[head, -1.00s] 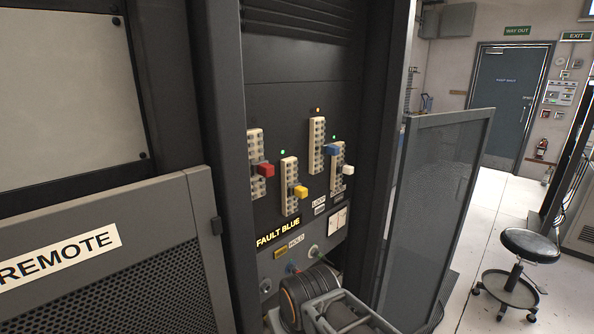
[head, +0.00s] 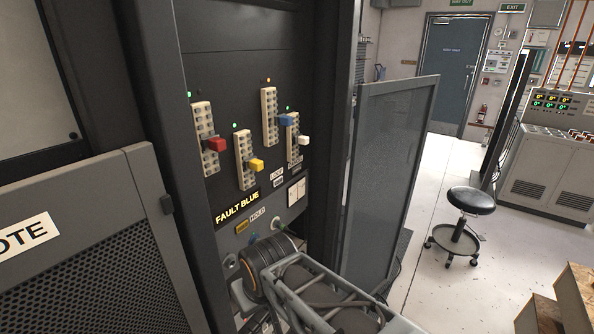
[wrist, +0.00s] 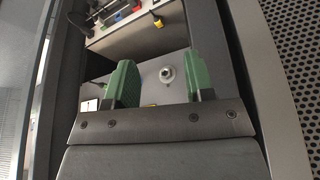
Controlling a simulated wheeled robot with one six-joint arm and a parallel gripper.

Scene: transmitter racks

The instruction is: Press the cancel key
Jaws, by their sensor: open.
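Below the display are an amber rectangular piece (head: 242,227) and a HOLD label (head: 258,214). No cancel lettering is readable, so I cannot tell which piece is the cancel key. In the wrist view my gripper (wrist: 162,75) shows two green fingers, apart and with nothing between them.
Red (head: 215,144), yellow (head: 256,165), blue (head: 286,121) and white (head: 303,140) plugs stick out of strips above the display. A mesh-fronted REMOTE door (head: 95,240) is at left, a glazed door (head: 385,170) at right. Floor with a stool (head: 470,202) lies beyond.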

